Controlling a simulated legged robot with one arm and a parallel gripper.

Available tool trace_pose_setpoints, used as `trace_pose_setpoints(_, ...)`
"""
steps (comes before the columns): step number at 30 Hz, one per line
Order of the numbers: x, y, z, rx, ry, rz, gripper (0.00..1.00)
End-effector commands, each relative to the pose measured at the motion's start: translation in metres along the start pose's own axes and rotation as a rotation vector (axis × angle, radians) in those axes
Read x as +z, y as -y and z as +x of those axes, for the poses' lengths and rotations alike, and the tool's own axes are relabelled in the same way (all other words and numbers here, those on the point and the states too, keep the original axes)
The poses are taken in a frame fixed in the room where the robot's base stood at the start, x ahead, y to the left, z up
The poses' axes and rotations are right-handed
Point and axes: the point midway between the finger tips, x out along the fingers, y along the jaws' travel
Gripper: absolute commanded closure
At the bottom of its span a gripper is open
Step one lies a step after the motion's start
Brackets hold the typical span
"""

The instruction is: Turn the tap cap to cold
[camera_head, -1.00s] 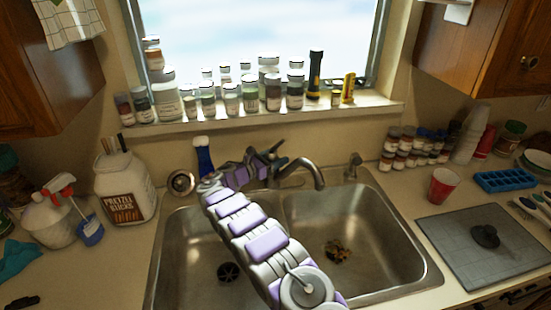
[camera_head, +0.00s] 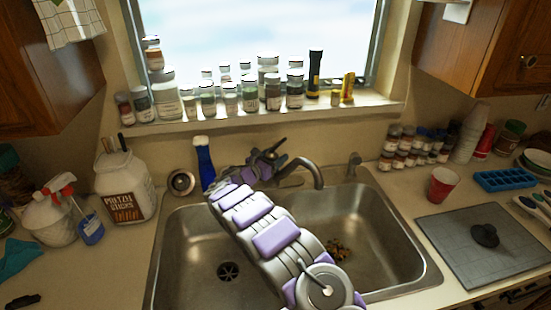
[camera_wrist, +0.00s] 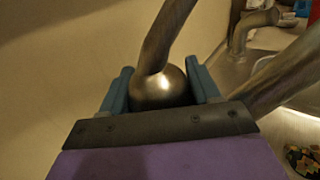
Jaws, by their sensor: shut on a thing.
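The tap (camera_head: 305,166) stands behind the sink, its spout curving to the right over the double basin. In the wrist view the rounded metal tap cap (camera_wrist: 160,86) sits between the two blue-grey fingers of my gripper (camera_wrist: 162,88), one on each side. My gripper is shut on the cap. A metal lever (camera_wrist: 165,35) rises from the cap, and the spout (camera_wrist: 285,75) runs off to the right. In the head view my gripper (camera_head: 268,160) is at the tap's base, and my arm hides part of the cap.
The steel sink (camera_head: 190,250) has food scraps (camera_head: 338,252) in its right basin. A blue bottle (camera_head: 204,163) stands just left of the tap. Jars (camera_head: 230,100) line the sill behind. A red cup (camera_head: 442,185) and grey board (camera_head: 470,245) are at right.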

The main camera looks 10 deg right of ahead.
Motion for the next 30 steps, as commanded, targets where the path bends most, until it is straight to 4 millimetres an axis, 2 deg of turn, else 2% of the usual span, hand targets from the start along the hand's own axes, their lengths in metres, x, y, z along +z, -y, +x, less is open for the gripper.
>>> trace_pose_setpoints(14,0.0026,-0.0024,-0.0015,0.046,0.002,0.002,0.69)
trace_pose_setpoints(15,0.0025,-0.0023,-0.0015,0.046,0.002,0.002,0.38)
trace_pose_setpoints(16,0.0026,-0.0023,-0.0015,0.046,0.003,0.002,0.35)
trace_pose_setpoints(30,0.0021,-0.0002,-0.0051,0.043,0.001,0.0,0.33)
